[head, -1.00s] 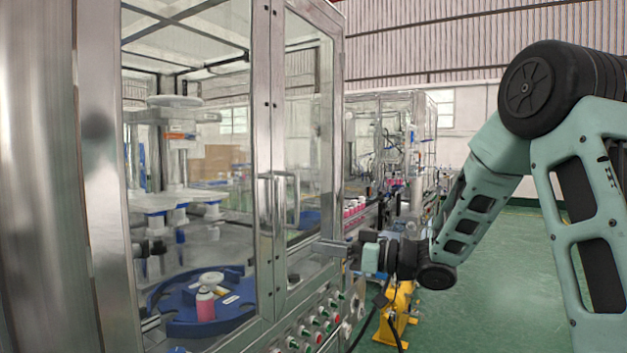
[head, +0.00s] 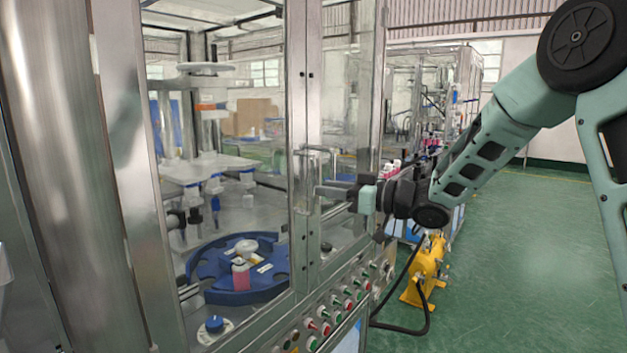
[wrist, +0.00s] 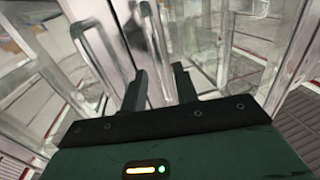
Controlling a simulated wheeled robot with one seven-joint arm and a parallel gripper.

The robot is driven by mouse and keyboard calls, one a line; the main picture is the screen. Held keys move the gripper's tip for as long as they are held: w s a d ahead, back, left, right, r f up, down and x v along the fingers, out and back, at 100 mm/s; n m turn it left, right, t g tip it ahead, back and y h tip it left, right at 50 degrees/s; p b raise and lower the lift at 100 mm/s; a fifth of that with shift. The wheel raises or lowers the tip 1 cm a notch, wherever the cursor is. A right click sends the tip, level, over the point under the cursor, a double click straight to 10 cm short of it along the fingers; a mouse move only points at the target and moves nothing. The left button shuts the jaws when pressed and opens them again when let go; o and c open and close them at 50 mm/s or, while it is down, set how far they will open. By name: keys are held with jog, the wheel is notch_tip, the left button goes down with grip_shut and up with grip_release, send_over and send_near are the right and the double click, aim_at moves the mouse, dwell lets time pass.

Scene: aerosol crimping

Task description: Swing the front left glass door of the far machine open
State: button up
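The machine with glass doors (head: 305,60) fills the left and middle of the head view. Its front left glass door (head: 225,125) looks closed, and upright bar handles (head: 308,180) stand at the seam between its two front doors. My gripper (head: 325,190) is level with the handles, just at the seam. In the wrist view my gripper (wrist: 160,75) has its two dark fingers apart. One bar handle (wrist: 98,55) passes left of the fingers, and another bar (wrist: 152,40) runs down towards the gap between them. Whether it touches a finger cannot be told.
Inside the machine is a blue turntable (head: 225,293) with a pink can (head: 241,275). A row of buttons (head: 338,310) lies below the doors. A yellow stand (head: 425,270) is on the floor at right. Another glazed machine (head: 430,90) stands behind. Green floor (head: 500,280) is clear at right.

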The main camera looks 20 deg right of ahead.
aim_at(313, 214)
jog(key=shift+p+x, duration=0.45)
jog(key=shift+x, duration=1.8)
grip_shut()
jog(key=shift+s, duration=0.1)
